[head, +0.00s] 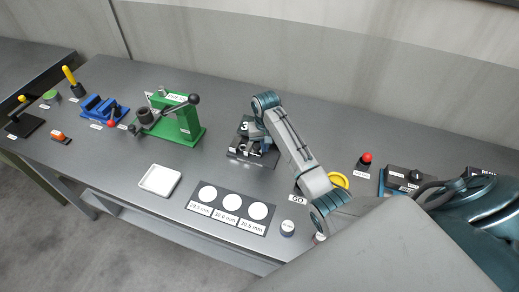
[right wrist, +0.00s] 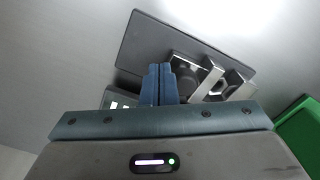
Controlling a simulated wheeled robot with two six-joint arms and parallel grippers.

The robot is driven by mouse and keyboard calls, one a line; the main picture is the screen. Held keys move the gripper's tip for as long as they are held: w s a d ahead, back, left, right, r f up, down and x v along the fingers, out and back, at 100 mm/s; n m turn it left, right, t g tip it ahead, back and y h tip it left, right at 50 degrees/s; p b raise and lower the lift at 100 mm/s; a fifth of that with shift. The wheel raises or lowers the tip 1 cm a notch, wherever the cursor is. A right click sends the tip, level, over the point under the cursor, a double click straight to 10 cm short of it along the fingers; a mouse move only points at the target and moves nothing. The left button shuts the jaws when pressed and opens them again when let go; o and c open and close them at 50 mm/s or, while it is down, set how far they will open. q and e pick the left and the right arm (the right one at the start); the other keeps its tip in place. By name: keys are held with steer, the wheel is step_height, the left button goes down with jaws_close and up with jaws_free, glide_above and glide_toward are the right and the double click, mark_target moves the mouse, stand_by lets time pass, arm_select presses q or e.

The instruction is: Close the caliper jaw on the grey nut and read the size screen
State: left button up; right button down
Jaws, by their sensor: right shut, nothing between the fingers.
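The caliper stands on a dark base plate (head: 235,153) in the middle of the bench, partly hidden by my right arm. In the right wrist view its base plate (right wrist: 150,42) carries a sliding metal jaw (right wrist: 208,78). The grey nut (right wrist: 217,88) appears to sit on the right side of this jaw; whether they touch is unclear. The size screen (head: 244,127) shows a "3", with the rest hidden; in the right wrist view the screen (right wrist: 116,99) is mostly covered. My right gripper (right wrist: 160,72) is shut and empty beside the jaw. My left gripper is out of view.
A green press (head: 180,120) stands left of the caliper. A white tray (head: 160,180) and a card with white circles marked in millimetres (head: 228,222) lie in front. Bench between tray and caliper is clear.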

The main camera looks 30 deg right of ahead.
steer(key=shift+s+d+r+p, duration=0.35)
steer(key=shift+s+d+r, duration=0.15)
steer(key=shift+s, duration=0.15)
step_height(320, 180, up, 7)
stand_by(0.4)
steer(key=shift+f, duration=0.2)
